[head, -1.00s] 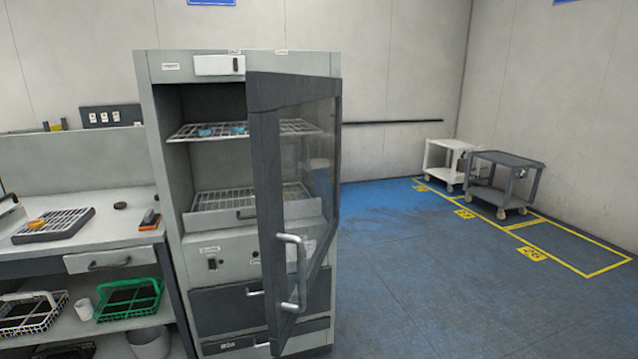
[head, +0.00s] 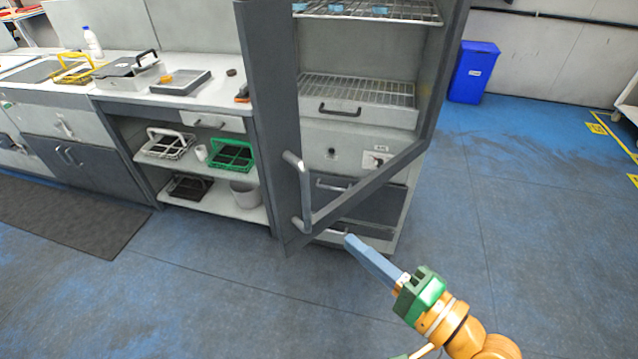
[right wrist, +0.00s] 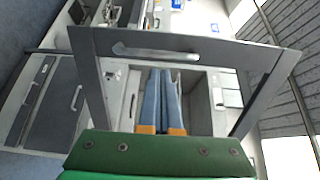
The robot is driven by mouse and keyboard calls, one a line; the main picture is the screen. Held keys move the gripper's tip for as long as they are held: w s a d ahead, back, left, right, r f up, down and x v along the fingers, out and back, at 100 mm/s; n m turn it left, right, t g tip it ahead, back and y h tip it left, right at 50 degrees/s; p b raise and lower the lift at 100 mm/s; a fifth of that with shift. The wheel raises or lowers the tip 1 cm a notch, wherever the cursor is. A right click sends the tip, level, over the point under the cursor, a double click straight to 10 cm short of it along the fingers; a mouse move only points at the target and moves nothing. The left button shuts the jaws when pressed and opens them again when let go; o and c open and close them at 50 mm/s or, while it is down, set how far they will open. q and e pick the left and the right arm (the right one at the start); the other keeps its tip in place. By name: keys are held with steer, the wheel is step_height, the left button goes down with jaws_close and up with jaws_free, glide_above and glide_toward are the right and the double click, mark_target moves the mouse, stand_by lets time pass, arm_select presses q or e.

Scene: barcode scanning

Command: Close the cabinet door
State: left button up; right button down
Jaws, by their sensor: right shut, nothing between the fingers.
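The cabinet (head: 408,215) stands at the centre of the head view. Its grey-framed glass door (head: 268,120) is open, swung out toward me, with the hinge side at the right. The door's silver handle (head: 300,192) is on the free edge at the left. The handle also shows across the top of the right wrist view (right wrist: 155,51). My right gripper (head: 349,239) is shut and empty, its blue fingers pointing toward the lower part of the door. In the right wrist view the fingers (right wrist: 161,74) lie below the handle. I cannot tell whether they touch the door. My left gripper is out of view.
A workbench (head: 225,122) with baskets on its lower shelf stands left of the cabinet. A blue bin (head: 473,72) stands behind at the right. A dark mat (head: 75,215) lies at the left. The blue floor in front and to the right is clear.

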glide_toward(278, 191)
steer(key=p+x, duration=0.1)
steer(key=x, duration=0.6)
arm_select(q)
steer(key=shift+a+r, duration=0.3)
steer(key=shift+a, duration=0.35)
arm_select(e)
steer(key=shift+d, duration=0.1)
